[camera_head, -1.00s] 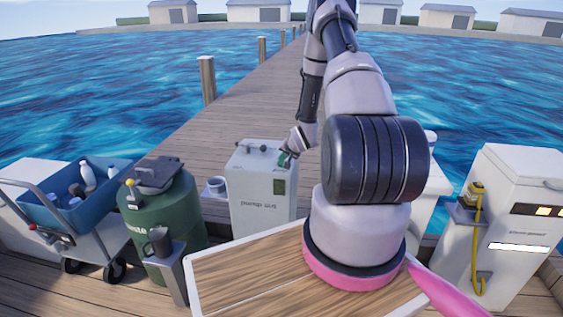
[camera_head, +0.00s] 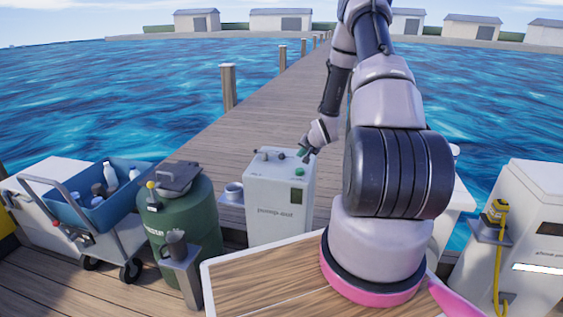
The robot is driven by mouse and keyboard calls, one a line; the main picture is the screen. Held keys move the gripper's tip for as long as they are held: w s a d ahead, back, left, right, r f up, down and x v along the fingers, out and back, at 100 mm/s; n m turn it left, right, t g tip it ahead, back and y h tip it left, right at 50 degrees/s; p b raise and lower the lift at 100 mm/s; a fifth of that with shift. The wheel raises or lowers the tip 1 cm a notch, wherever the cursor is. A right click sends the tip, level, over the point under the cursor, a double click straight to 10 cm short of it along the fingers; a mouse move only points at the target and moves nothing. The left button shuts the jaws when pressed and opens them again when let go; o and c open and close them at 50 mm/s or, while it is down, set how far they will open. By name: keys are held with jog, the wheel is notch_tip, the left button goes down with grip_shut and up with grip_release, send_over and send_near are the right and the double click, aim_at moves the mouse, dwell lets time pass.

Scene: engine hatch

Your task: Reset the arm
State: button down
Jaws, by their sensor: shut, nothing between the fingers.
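My arm rises from its pink-ringed base at the wooden board and bends forward over the dock. My gripper (camera_head: 305,155) is small in the head view, at the upper right of the pump-out cabinet (camera_head: 277,205). It is shut and empty. It appears close to the cabinet's top right edge, but I cannot tell whether it touches. The cabinet is a white box with knobs on top and a small green panel on its front.
A green waste barrel (camera_head: 180,215) and a cart with a blue tub (camera_head: 92,205) of bottles stand left. A shore-power box (camera_head: 525,225) with a yellow cable stands right. A wooden-topped surface (camera_head: 265,285) lies in front. The dock walkway (camera_head: 262,110) runs back between water.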

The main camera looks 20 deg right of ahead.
jog(key=s+a+r+n+h, duration=0.1)
jog(key=s+a+r, duration=0.15)
jog(key=r, duration=0.65)
jog(key=s+a+r+g, duration=0.1)
jog(key=s+r, duration=0.2)
jog(key=r, duration=0.6)
jog(key=s+a+r+n+h, duration=0.1)
jog(key=s+a+r, duration=0.1)
jog(key=r, duration=0.8)
jog(key=s+a+r+n+y, duration=0.1)
jog(key=s+a+r, duration=0.3)
jog(key=s, duration=0.5)
jog(key=s+a+r+y, duration=0.1)
jog(key=s+a+r, duration=0.3)
jog(key=s, duration=0.5)
jog(key=s+a+r+n+g+y, duration=0.1)
jog(key=s+a+r, duration=0.3)
jog(key=s, duration=0.6)
notch_tip(320, 180, up, 2)
jog(key=shift+a+r+n+y, duration=0.1)
jog(key=shift+a+n+y, duration=0.2)
